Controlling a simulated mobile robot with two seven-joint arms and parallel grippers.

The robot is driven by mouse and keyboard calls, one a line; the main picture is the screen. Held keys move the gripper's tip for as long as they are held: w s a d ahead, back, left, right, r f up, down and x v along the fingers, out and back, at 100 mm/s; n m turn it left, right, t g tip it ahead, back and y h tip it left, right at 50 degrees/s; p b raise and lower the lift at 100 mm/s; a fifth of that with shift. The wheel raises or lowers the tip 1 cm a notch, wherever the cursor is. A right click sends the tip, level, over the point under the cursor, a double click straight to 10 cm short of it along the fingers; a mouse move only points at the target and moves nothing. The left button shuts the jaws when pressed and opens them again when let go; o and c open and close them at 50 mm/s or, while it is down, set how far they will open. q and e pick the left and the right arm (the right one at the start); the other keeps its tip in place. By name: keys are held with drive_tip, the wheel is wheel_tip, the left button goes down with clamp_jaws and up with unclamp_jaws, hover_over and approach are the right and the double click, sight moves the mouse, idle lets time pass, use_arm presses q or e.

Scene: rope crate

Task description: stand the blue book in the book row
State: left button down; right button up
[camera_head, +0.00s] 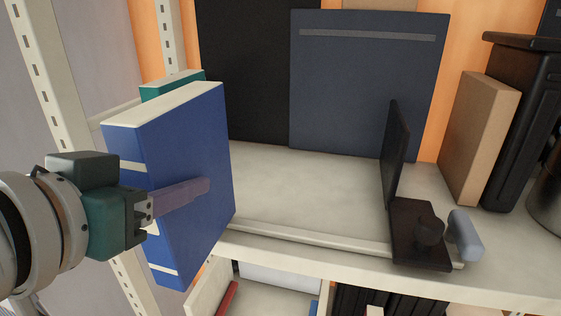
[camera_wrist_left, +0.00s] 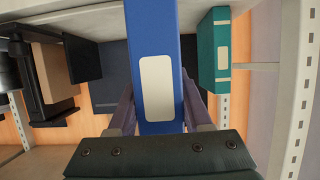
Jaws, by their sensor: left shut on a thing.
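My left gripper (camera_head: 192,192) is shut on the blue book (camera_head: 190,150), one finger flat across its cover. The book is upright, its pale-labelled spine towards the gripper, at the shelf's front left. In the left wrist view the blue book (camera_wrist_left: 156,40) sits between the fingers of my left gripper (camera_wrist_left: 160,108). A teal book (camera_head: 172,82) stands behind it, mostly hidden; it shows beside the blue book in the wrist view (camera_wrist_left: 214,50). A dark bookend (camera_head: 393,150) stands to the right, with bare shelf between.
The shelf (camera_head: 300,185) is bare in the middle, with a low rail (camera_head: 305,237) along its front. A dark blue panel-like object (camera_head: 365,85) stands at the back. A tan box (camera_head: 478,135) stands right of the bookend. A perforated post (camera_head: 45,70) rises at the left.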

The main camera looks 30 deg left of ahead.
use_arm(q)
drive_tip(key=w+a+f, duration=0.1)
drive_tip(key=w+a, duration=0.9)
drive_tip(key=w, duration=0.3)
drive_tip(key=shift+w+a+f, duration=0.15)
drive_tip(key=shift+w+a, duration=0.1)
drive_tip(key=shift+w, duration=0.05)
drive_tip(key=shift+f+b, duration=0.5)
idle(0.6)
drive_tip(key=c, duration=0.5)
unclamp_jaws()
drive_tip(key=shift+c, duration=0.2)
drive_tip(key=o, duration=0.3)
drive_tip(key=shift+f, duration=0.1)
drive_tip(key=shift+s, duration=0.1)
